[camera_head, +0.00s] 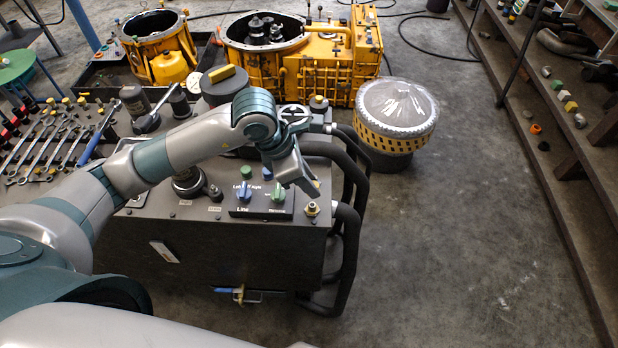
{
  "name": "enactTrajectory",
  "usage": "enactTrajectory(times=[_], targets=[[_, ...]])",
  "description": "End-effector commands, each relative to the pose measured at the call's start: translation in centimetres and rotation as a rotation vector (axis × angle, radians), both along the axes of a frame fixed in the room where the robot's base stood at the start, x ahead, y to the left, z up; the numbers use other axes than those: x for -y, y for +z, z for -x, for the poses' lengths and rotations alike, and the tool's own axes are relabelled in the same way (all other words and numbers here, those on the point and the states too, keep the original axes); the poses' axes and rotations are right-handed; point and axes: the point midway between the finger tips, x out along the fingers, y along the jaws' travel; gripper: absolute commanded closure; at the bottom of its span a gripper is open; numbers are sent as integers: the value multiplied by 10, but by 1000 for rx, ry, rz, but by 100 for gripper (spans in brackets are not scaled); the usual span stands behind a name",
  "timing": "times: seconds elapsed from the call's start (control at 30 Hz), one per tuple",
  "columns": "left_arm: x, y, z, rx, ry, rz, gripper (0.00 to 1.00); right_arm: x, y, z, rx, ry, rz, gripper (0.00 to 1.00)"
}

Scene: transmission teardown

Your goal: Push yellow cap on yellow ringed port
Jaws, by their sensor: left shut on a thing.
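My left arm reaches in from the left over the dark machine box. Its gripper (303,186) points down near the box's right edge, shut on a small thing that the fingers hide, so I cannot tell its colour. Just below and right of the fingertips is a small port with a yellow ring (312,208), on top of the box. The port looks uncovered, and there is a small gap between it and the fingertips in the picture. I cannot tell their height apart. My right gripper is out of view.
The control panel (262,204) with blue and green knobs is left of the port. Thick black hoses (350,190) curve down the box's right side. A plastic-covered round part (396,105) stands behind. Small coloured caps lie on the right shelf (560,150). The floor at right is clear.

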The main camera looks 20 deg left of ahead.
Motion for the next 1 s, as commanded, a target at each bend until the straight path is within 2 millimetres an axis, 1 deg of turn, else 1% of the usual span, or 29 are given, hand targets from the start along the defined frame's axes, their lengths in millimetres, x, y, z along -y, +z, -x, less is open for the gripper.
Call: enactTrajectory(times=[0.03, 0.1, 0.53, 0.6, 0.8, 1.0], targets=[[0, -6, 1, -2, -1, 0, 97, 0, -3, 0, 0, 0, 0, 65], [0, -12, 1, -2, 0, 0, 97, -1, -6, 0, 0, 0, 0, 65], [0, -47, 1, -3, 0, -1, 97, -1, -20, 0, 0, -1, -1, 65], [0, -51, 0, -1, 0, 0, 97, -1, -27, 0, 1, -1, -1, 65], [0, -56, 0, -1, 0, 0, 97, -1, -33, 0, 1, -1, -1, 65], [0, -56, 0, -1, 0, 0, 97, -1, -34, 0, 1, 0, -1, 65]])
